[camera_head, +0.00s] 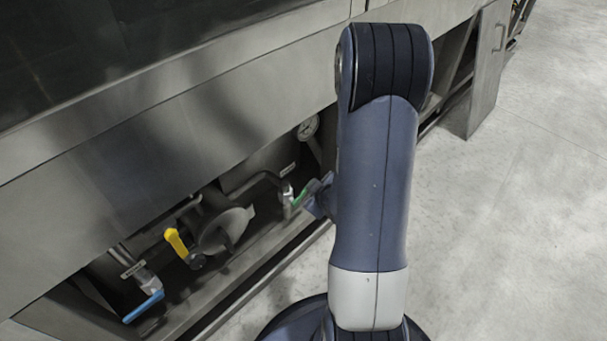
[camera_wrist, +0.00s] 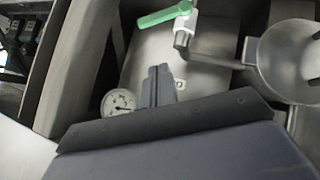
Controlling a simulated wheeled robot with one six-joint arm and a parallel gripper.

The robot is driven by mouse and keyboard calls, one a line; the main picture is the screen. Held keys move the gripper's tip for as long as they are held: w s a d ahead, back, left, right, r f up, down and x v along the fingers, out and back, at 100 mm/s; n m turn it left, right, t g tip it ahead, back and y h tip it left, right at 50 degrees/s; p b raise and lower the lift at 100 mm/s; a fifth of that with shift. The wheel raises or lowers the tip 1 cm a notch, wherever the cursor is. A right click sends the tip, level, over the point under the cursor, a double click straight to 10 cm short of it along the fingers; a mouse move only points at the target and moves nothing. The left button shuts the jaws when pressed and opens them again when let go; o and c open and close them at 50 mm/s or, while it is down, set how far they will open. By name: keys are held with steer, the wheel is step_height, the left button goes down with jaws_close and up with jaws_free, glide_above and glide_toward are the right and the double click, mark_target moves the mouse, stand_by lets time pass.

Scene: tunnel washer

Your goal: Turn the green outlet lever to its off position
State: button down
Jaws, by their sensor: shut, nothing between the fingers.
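The green outlet lever (camera_wrist: 163,16) shows at the top of the wrist view, on a metal valve (camera_wrist: 187,27) with a pipe. It lies slightly tilted, pointing left from the valve. In the head view the green lever (camera_head: 306,193) is partly hidden behind my gripper and arm. My gripper (camera_wrist: 158,72) is shut and empty, its fingertips below the lever in the wrist picture and apart from it there. In the head view my gripper (camera_head: 322,196) is beside the lever, and I cannot tell whether they touch.
A yellow lever (camera_head: 176,243) and a blue lever (camera_head: 143,307) sit further left in the recess. A round gauge (camera_wrist: 118,102) is left of my fingers. The washer's steel panel (camera_head: 170,150) overhangs the valves. Open floor (camera_head: 520,200) lies to the right.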

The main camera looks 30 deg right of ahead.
steer(key=b, duration=0.3)
glide_above(304, 193)
steer(key=s, duration=0.1)
step_height(304, 193, down, 7)
steer(key=f, duration=0.1)
steer(key=d+f+b, duration=0.1)
steer(key=shift+f, duration=0.35)
steer(key=shift+r+p, duration=0.1)
steer(key=shift+p, duration=0.35)
steer(key=shift+w+d+f+m+g+y+p, duration=0.25)
steer(key=shift+d+f+y+p, duration=0.35)
steer(key=shift+p, duration=0.35)
steer(key=shift+w+d+f+m+g+y+p, duration=0.15)
steer(key=shift+w+d+f+m+y+p, duration=0.2)
steer(key=shift+d+f+p, duration=0.5)
steer(key=shift+s+a, duration=0.15)
steer(key=shift+a, duration=0.1)
